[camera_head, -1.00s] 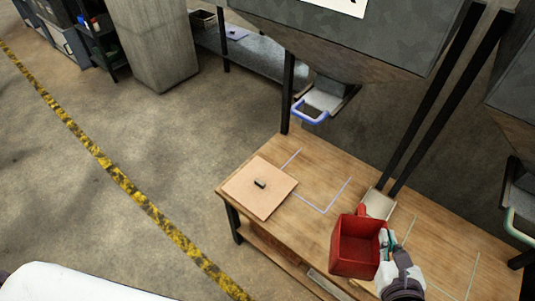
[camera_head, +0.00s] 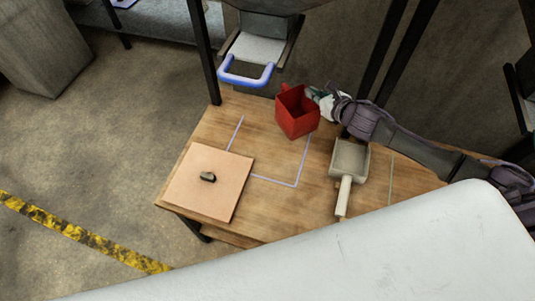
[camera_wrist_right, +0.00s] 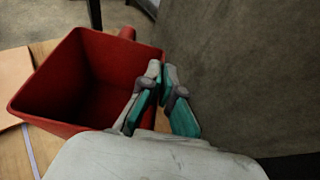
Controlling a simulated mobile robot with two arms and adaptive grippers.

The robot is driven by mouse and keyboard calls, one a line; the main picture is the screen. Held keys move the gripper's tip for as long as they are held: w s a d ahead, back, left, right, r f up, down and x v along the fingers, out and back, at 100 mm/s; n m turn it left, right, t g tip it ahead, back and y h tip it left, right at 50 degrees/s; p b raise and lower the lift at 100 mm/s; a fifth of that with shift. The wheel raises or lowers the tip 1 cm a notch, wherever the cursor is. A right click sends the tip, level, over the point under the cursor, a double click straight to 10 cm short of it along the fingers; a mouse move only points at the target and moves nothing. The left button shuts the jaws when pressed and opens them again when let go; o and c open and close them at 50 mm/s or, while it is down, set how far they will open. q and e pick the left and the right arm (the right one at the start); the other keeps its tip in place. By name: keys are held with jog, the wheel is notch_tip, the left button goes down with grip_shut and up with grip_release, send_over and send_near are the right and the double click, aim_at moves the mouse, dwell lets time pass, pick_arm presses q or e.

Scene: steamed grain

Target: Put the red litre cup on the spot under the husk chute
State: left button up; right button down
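The red litre cup (camera_head: 297,116) is an open-topped box, held near the back edge of the wooden table, over or beside the far right of a pale lilac outline (camera_head: 272,181). The outline lies in front of the blue-handled chute (camera_head: 248,76). My right gripper (camera_head: 318,95) comes in from the right and is shut on the cup's right side. In the right wrist view the teal-padded fingers (camera_wrist_right: 163,97) are at the wall of the cup (camera_wrist_right: 88,85), which looks empty. The cup's height above the table is hard to tell. My left gripper is out of view.
A pale square board (camera_head: 225,195) with a dark knob lies at the table's left, overlapping the outline's left part. A grey scoop (camera_head: 348,160) lies right of the outline. Dark posts (camera_head: 390,50) stand behind the table. The outline's middle is clear.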

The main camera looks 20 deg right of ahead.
aim_at(283, 109)
jog(key=shift+m, duration=0.3)
jog(key=a+f, duration=0.2)
jog(key=w+a+f, duration=0.1)
jog(key=a+f, duration=0.1)
jog(key=a, duration=0.1)
jog(key=w+a+f, duration=0.1)
jog(key=a+f, duration=0.1)
jog(key=a, duration=0.1)
jog(key=shift+w+f+b, duration=0.25)
jog(key=shift+b, duration=0.15)
jog(key=shift+a+f, duration=0.1)
jog(key=shift+f, duration=0.15)
jog(key=shift+f+b, duration=0.35)
jog(key=shift+f, duration=1.5)
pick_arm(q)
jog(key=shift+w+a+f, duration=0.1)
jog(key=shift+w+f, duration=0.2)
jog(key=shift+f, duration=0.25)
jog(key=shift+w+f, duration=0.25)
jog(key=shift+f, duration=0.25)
